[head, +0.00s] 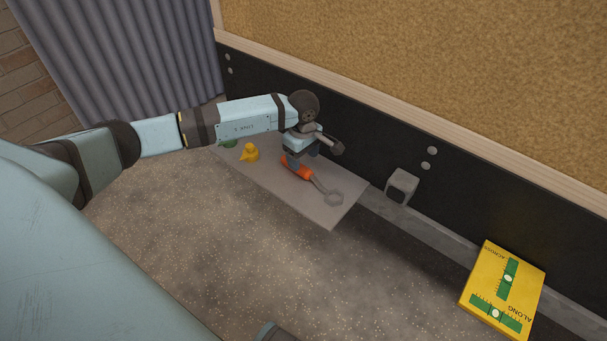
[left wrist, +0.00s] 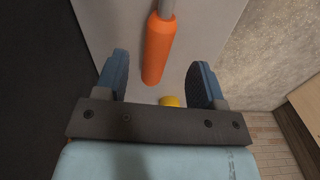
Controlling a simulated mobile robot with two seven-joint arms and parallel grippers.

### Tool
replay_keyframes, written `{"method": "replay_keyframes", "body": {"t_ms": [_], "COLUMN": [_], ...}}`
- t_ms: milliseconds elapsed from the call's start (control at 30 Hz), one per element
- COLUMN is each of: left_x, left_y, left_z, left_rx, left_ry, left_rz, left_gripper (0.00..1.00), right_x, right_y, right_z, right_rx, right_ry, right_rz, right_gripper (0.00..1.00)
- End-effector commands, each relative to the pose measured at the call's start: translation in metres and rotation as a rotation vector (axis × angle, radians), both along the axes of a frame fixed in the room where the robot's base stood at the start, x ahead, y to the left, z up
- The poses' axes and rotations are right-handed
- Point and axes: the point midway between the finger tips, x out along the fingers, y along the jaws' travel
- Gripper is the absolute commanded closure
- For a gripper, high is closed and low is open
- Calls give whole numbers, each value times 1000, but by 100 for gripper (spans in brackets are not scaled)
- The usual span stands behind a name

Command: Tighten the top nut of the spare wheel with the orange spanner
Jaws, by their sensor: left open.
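The orange spanner (head: 300,170) lies on a grey shelf (head: 318,211), its orange handle toward the left and its grey ring end toward the right. My left gripper (head: 290,160) is just above the handle end. In the left wrist view the orange handle (left wrist: 158,50) lies between the two blue fingers of my open left gripper (left wrist: 160,85), with a gap on both sides. Neither the spare wheel nor its top nut shows in either view. My right gripper is not in view.
A yellow duck-like object (head: 249,152) and a green object (head: 229,143) sit on the shelf left of the spanner. A grey block (head: 402,186) is fixed on the black panel. A yellow level board (head: 503,290) stands at right. Speckled ground lies below the shelf.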

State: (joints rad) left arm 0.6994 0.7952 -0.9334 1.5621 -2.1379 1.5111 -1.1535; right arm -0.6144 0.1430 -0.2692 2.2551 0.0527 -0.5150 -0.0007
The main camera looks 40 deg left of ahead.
Motion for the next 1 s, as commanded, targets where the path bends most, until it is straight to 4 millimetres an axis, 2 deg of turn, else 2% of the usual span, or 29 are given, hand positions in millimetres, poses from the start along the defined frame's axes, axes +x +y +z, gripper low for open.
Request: {"method": "replay_keyframes", "body": {"t_ms": [267, 400, 567, 667, 933, 1000], "left_x": [1, 1, 2, 2, 2, 2], "left_y": [0, 1, 1, 1, 1, 1], "left_z": [-30, -50, -54, -54, -54, -53], "left_rx": [-2, -2, -1, -1, -1, -1], "left_ry": [2, 1, -1, -1, -1, -1], "left_rz": [1, 1, 0, 0, 0, 0], "left_gripper": [37, 37, 37, 37, 97, 100], "right_x": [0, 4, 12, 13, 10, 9], "right_y": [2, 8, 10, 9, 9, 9], "right_z": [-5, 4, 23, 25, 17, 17], "right_rx": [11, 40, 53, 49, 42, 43], "right_ry": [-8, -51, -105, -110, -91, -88], "right_rz": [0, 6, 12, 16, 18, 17], "right_gripper": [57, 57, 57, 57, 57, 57]}}
